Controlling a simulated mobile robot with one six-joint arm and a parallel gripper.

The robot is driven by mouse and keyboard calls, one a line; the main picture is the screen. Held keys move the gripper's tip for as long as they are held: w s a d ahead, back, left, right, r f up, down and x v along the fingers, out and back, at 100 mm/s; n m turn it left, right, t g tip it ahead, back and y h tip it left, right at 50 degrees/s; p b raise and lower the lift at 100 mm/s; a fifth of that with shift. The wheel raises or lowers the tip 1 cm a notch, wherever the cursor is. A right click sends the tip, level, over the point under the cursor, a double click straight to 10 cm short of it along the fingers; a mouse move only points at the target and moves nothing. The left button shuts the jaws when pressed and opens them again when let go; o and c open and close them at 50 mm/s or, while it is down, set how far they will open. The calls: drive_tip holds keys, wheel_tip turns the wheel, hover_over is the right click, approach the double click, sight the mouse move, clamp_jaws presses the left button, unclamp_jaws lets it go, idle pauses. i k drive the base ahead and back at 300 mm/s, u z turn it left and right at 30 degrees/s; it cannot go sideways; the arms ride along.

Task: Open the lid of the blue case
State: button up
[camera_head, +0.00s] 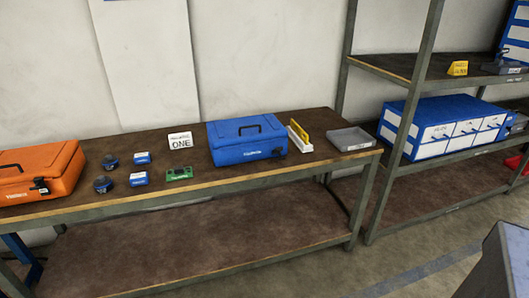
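The blue case (247,140) stands on the workbench, right of the middle, against the back. Its lid is shut, and a dark handle lies on top. Its front has small light lettering and what looks like a latch near the right corner. My gripper is not in this view.
On the bench (219,183) are an orange case (45,165), several small blue items (139,179), a green board (179,174), a white sign (181,140), a yellow-and-white holder (300,135) and a grey tray (350,139). A metal shelf (403,135) stands right. Floor shows at lower right.

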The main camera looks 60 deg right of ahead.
sight(240, 131)
drive_tip(key=u, duration=0.65)
drive_tip(key=k, duration=0.1)
drive_tip(key=z, duration=2.1)
drive_tip(key=k, duration=0.75)
drive_tip(key=z, duration=0.3)
drive_tip(key=i, duration=1)
